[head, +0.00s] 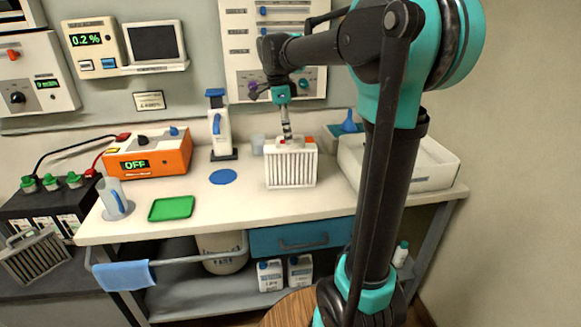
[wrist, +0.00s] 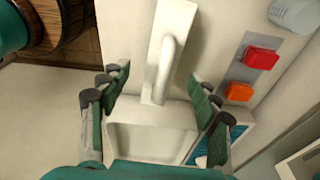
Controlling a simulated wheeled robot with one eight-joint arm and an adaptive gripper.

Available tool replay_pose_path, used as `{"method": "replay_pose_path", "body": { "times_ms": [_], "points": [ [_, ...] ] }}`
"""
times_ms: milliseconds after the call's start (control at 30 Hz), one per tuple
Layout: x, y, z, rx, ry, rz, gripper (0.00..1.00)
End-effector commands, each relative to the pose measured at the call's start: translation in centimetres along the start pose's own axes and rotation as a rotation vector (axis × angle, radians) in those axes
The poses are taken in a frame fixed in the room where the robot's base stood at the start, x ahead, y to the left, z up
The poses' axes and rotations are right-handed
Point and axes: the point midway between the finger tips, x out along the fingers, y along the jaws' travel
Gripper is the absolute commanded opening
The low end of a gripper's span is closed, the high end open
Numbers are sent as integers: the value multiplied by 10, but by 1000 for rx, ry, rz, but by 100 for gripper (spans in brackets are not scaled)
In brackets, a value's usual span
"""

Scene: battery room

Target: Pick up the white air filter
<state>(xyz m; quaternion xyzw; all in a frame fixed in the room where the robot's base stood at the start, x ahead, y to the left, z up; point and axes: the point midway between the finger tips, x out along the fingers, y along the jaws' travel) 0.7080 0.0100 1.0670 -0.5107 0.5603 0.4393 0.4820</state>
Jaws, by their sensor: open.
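The white air filter (head: 291,167), a boxy frame with dark vertical slats, stands upright on the workbench in the head view. In the wrist view, a white body with a raised loop handle (wrist: 164,70) fills the middle, seen from above. My gripper (head: 286,136) is just above the filter's top in the head view. In the wrist view my gripper (wrist: 160,88) is open, with a finger on each side of the handle. Whether the fingers touch it, I cannot tell. The filter's slatted front is hidden in the wrist view.
A white tray (head: 435,175) stands right of the filter. A red block (wrist: 262,57) and an orange block (wrist: 239,91) lie close by. A blue disc (head: 223,177), green mat (head: 171,208) and orange unit (head: 150,155) are left. A second, greyish filter (head: 35,258) is lower left.

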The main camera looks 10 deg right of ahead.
Motion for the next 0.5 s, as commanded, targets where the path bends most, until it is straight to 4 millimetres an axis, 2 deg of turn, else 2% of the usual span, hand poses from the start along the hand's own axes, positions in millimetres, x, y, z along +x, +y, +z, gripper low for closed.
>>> {"method": "replay_pose_path", "body": {
  "times_ms": [233, 500],
  "points": [
    [34, -3, -1, 0, 0, 0, 62],
    [41, -3, -1, 0, 0, 0, 62]
  ]
}}
